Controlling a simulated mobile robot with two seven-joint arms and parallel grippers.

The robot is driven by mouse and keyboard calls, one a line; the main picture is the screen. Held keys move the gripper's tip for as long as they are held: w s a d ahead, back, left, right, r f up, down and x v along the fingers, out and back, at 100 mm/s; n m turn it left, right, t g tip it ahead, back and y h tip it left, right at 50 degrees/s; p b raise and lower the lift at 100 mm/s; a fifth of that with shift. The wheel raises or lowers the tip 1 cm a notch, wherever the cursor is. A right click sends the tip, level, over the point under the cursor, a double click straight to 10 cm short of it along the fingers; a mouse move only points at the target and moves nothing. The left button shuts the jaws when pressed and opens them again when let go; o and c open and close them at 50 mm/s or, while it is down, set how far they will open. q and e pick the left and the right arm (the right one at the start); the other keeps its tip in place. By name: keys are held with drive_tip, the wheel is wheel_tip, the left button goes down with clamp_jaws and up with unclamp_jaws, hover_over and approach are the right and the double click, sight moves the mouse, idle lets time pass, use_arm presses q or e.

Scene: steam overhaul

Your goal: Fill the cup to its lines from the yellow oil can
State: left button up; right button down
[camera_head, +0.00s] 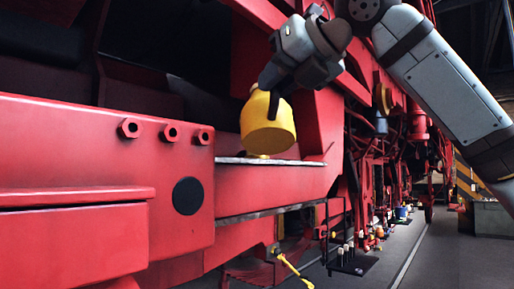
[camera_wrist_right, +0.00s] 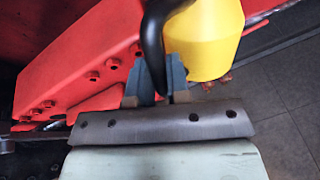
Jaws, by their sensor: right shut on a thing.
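The yellow oil can (camera_head: 268,125) hangs from my right gripper (camera_head: 273,82), above a red ledge with a grey top (camera_head: 305,163). A small yellow bit shows just under the can at the ledge; I cannot tell what it belongs to. In the right wrist view, my right gripper (camera_wrist_right: 154,92) is shut on the can's dark curved handle (camera_wrist_right: 153,45). The yellow body (camera_wrist_right: 210,38) is beside the fingers, to the right. I cannot make out the cup or its lines. My left gripper is not in view.
Red locomotive framework with several bolts (camera_head: 170,132) fills the left and stands close to the can. Small items stand on a dark mat (camera_head: 352,264) on the floor. A yellow-handled tool (camera_head: 292,268) is low in the middle. The grey aisle (camera_head: 435,262) at right is clear.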

drive_tip(key=shift+s+r, duration=0.1)
drive_tip(key=shift+r, duration=0.2)
drive_tip(key=shift+r, duration=0.15)
drive_tip(key=shift+r+g, duration=0.4)
drive_tip(key=shift+r, duration=0.1)
idle(5.2)
drive_tip(key=shift+r+m, duration=0.3)
drive_tip(key=shift+r, duration=0.35)
drive_tip(key=shift+w, duration=0.2)
idle(0.7)
